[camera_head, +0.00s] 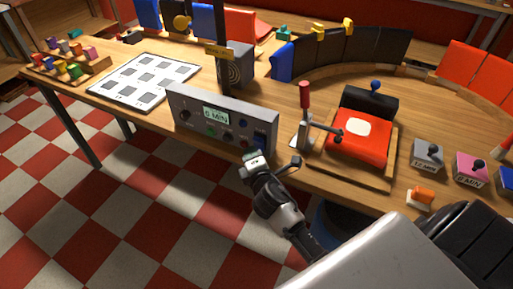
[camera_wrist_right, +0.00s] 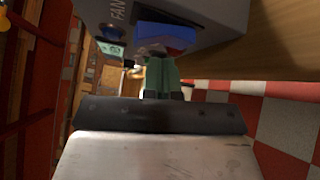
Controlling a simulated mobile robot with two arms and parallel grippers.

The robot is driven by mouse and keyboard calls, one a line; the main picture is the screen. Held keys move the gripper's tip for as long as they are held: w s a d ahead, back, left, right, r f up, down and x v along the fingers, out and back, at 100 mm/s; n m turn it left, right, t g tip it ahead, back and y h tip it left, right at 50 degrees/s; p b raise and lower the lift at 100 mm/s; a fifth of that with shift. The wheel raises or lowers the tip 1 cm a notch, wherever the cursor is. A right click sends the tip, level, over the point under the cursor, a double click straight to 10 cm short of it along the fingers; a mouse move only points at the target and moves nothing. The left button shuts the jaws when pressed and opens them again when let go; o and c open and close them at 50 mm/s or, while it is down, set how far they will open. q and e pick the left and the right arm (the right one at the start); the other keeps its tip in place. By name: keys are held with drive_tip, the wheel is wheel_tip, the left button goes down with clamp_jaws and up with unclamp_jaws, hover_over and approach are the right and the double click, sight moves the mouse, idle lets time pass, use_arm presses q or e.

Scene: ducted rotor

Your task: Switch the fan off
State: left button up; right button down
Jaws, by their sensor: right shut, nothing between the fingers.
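The grey control box (camera_head: 222,118) stands at the front edge of the wooden table, with a lit display, knobs and buttons. A blue rocker switch (camera_head: 259,142) is at the lower right of its face. In the right wrist view the blue switch (camera_wrist_right: 168,36) shows a red part and sits near the lettering FAN (camera_wrist_right: 117,12). My right gripper (camera_head: 253,158) is shut and empty, just in front of and below the switch. In the wrist view its fingers (camera_wrist_right: 160,72) partly overlap the switch's lower edge; I cannot tell whether they touch it. My left gripper is not in view.
A red-handled lever (camera_head: 305,97) and a red press (camera_head: 361,140) stand right of the box. A white grid sheet (camera_head: 148,80) lies left. A dark post (camera_head: 223,50) rises behind the box. Open checkered floor (camera_head: 130,190) lies before the table.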

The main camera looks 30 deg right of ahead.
drive_tip(key=shift+s+a+r, duration=0.25)
drive_tip(key=shift+s+a, duration=0.05)
drive_tip(key=shift+a, duration=0.15)
drive_tip(key=a, duration=0.1)
drive_tip(key=s+a+r+p, duration=0.1)
drive_tip(key=s+a+r, duration=0.1)
drive_tip(key=shift+s+a, duration=0.25)
drive_tip(key=shift+a, duration=0.1)
idle(0.5)
drive_tip(key=s+a+f+m+g+y, duration=0.15)
drive_tip(key=s+f, duration=0.25)
drive_tip(key=f, duration=0.6)
drive_tip(key=s+f+m+g+y, duration=0.1)
drive_tip(key=s+f+m+g, duration=0.15)
drive_tip(key=f, duration=0.65)
drive_tip(key=s+f+m+g+y, duration=0.1)
drive_tip(key=s+f+m+g, duration=0.2)
drive_tip(key=f, duration=0.7)
drive_tip(key=s+d+f+m+g, duration=0.1)
drive_tip(key=s+f+m+g, duration=0.2)
drive_tip(key=s+f, duration=0.3)
drive_tip(key=s+d+f+m+g, duration=0.1)
drive_tip(key=s+f, duration=0.5)
drive_tip(key=s, duration=0.9)
drive_tip(key=s+d+f+m+g, duration=0.1)
drive_tip(key=s+f+m+g, duration=0.3)
drive_tip(key=s, duration=0.7)
drive_tip(key=shift+d+f+m+g, duration=0.3)
drive_tip(key=shift+f+m, duration=0.2)
drive_tip(key=shift+f, duration=0.4)
